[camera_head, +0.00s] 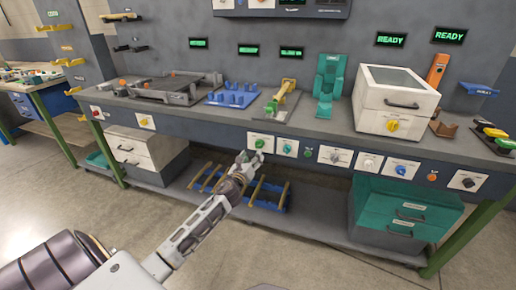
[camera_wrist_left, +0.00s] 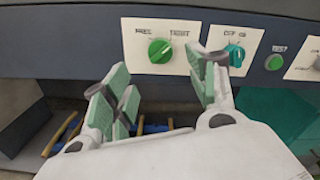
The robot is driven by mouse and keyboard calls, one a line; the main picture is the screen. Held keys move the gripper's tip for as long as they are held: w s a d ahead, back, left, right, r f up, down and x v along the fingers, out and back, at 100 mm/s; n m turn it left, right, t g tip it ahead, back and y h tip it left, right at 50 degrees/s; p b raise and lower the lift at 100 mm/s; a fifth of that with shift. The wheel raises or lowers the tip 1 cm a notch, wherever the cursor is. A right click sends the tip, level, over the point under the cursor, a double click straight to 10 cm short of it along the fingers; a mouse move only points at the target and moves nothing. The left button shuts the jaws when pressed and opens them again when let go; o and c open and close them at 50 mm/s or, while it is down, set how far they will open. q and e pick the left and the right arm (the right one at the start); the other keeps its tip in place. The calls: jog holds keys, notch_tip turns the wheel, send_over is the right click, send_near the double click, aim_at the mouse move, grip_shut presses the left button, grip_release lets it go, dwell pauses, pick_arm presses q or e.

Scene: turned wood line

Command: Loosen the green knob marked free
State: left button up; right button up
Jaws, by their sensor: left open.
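The green knob (camera_wrist_left: 160,50) sits on a white plate (camera_wrist_left: 145,30) lettered at its top left and right; the left word looks like FREE, the right one like TIGHT. In the head view the green knob (camera_head: 260,143) is on the bench's front panel. My left gripper (camera_head: 249,158) is just below and in front of it. In the left wrist view my left gripper (camera_wrist_left: 160,90) is open, its pale green finger pads apart, with the knob beyond and between them, not touching. My right gripper is not in view.
A teal knob (camera_wrist_left: 235,54) is close on the right, then a green button (camera_wrist_left: 276,62). More knobs, including a blue one (camera_head: 400,170), continue along the panel. The bench top (camera_head: 325,126) juts above. A blue rack (camera_head: 268,197) stands on the shelf below.

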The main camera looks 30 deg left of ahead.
aim_at(258, 146)
pick_arm(q)
jog(key=x, duration=0.4)
jog(key=shift+b, duration=0.3)
jog(key=shift+b+x, duration=0.35)
jog(key=shift+x, duration=1.4)
jog(key=shift+w+a, duration=0.1)
jog(key=shift+w, duration=0.45)
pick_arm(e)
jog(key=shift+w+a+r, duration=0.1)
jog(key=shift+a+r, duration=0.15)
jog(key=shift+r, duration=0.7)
pick_arm(q)
jog(key=c, duration=1)
jog(key=shift+c, duration=0.2)
